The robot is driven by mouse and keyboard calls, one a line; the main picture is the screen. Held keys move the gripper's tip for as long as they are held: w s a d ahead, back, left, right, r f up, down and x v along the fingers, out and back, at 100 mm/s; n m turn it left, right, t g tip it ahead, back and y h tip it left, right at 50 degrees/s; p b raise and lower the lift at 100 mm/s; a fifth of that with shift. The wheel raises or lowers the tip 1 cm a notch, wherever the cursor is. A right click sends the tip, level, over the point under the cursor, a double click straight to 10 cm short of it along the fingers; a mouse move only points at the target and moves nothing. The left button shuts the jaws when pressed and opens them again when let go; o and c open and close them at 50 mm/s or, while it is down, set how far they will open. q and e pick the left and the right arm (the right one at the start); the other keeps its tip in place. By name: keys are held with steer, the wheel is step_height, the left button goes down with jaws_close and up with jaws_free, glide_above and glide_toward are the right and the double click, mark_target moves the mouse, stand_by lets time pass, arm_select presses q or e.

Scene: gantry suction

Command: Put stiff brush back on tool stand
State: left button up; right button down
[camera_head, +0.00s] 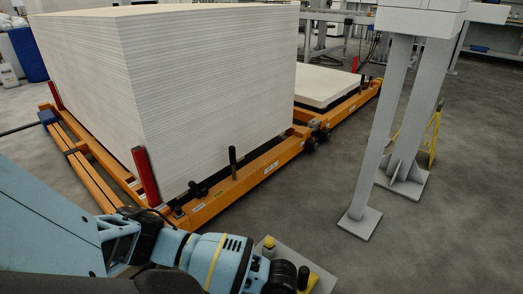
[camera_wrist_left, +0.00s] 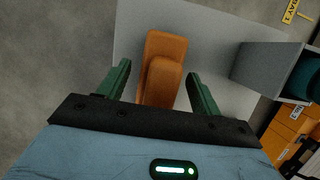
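In the left wrist view my left gripper (camera_wrist_left: 158,88) is open, with its green fingers on either side of an orange-brown block-like object (camera_wrist_left: 164,48), perhaps the stiff brush. No bristles show. The object is over a light grey flat surface (camera_wrist_left: 215,32), which may be part of the tool stand. In the head view my left arm reaches in along the bottom, and its fingers are hidden. A grey plate (camera_head: 325,280) with yellow parts shows beside my wrist. My right gripper is out of view.
A grey box-like holder (camera_wrist_left: 262,66) stands right of the fingers in the wrist view. In the head view a tall stack of pale boards (camera_head: 210,85) sits on an orange frame (camera_head: 235,190). A grey post (camera_head: 378,140) stands to the right. Open floor lies between.

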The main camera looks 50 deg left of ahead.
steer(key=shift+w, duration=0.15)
arm_select(q)
steer(key=shift+r, duration=0.15)
steer(key=p+v, duration=0.5)
steer(key=v, duration=0.7)
steer(key=shift+s, duration=0.1)
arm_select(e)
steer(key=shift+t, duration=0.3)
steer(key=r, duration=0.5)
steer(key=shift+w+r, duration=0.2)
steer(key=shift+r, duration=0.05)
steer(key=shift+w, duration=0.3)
